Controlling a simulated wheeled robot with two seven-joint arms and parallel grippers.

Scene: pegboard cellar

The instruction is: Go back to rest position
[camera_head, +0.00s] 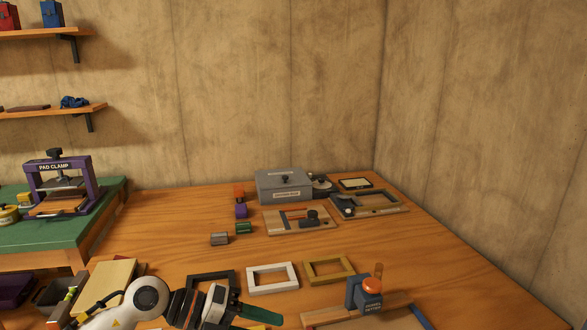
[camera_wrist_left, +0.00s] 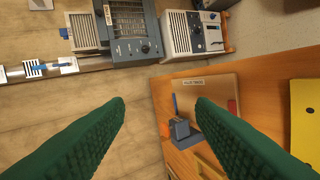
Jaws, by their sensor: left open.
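My left gripper (camera_head: 258,315) is at the bottom middle of the head view, in front of the black and white frames. Its two dark green fingers also show in the left wrist view (camera_wrist_left: 160,104), spread wide apart with nothing held between them. My left arm comes in from the bottom left, over the near part of the wooden table (camera_head: 345,247). My right gripper is in neither view.
A white frame (camera_head: 271,266), a yellow frame (camera_head: 344,273) and a blue tool with an orange knob (camera_head: 372,286) lie near the gripper. A grey box (camera_head: 283,188) stands farther back. A purple clamp press (camera_head: 88,190) stands at left. The table's right side is clear.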

